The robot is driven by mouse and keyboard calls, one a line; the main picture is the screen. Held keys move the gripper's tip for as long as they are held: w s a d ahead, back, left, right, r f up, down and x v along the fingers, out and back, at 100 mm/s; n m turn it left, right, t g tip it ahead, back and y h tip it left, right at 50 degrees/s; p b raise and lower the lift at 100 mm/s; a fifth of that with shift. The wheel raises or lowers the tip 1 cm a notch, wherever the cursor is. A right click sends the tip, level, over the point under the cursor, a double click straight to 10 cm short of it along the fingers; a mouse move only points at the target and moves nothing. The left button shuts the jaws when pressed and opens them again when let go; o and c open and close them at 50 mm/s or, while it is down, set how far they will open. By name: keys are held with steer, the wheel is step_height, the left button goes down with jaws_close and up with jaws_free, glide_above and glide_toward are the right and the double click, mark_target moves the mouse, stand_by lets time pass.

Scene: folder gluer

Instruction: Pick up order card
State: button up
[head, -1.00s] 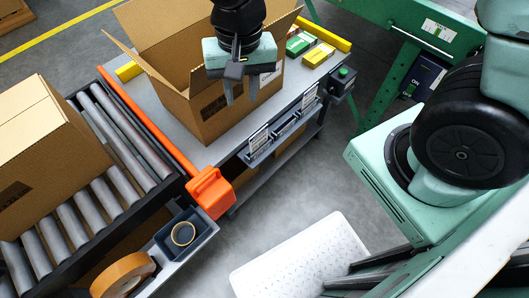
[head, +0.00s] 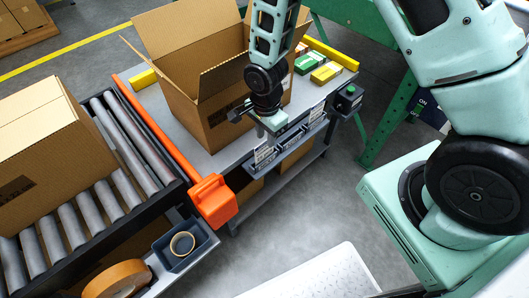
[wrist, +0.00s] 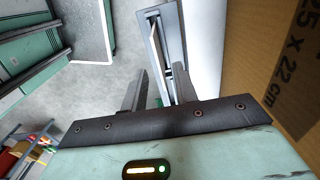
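White order cards stand in a dark rack (head: 291,146) on the front edge of the work table. One card (head: 263,153) shows left of my gripper and another (head: 317,112) to its right. My gripper (head: 285,133) is low over the rack; its fingers are hard to make out in the head view. The rack (wrist: 165,35) lies beyond the fingertips there. I cannot tell which card the fingers are nearest.
A large open carton (head: 200,100) stands on the table close behind my gripper. Green and yellow small boxes (head: 318,68) lie at the back right. An orange guard (head: 212,200) and roller conveyor (head: 75,225) with a closed carton (head: 50,150) are left.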

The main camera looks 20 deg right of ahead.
mark_target(264, 148)
steer(key=shift+a+f, duration=0.15)
steer(key=shift+f, duration=1.3)
steer(key=shift+a+f, duration=0.1)
steer(key=shift+f, duration=1.35)
jaws_close()
